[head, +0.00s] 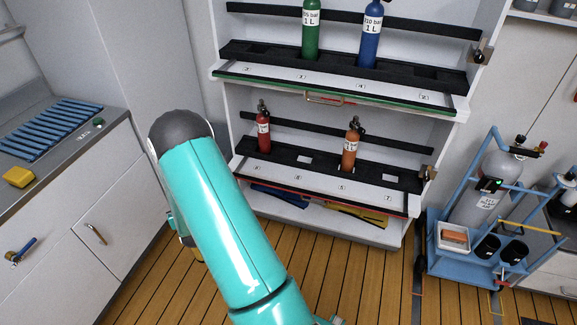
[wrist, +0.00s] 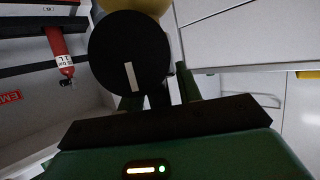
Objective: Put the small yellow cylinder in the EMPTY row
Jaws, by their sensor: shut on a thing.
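In the wrist view my gripper (wrist: 158,100) is shut on the black-topped end of a yellow cylinder (wrist: 150,5). A black disc with a white mark covers much of the grip, and most of the yellow body is out of frame. In the head view my arm hides the gripper; only a small yellow patch shows beside the arm. The lower shelf row (head: 327,186) has a red front strip and holds a red cylinder (head: 263,130) and an orange cylinder (head: 351,145), both upright. A red sign reading "EM" (wrist: 10,97), cut off, shows near the red cylinder in the wrist view.
The upper row (head: 333,83) has a green strip and holds green (head: 310,30) and blue (head: 371,35) cylinders. Lower-row slots between and beside the cylinders look free. A counter (head: 55,155) stands left, a blue trolley (head: 470,255) right. Wooden floor is open before the shelf.

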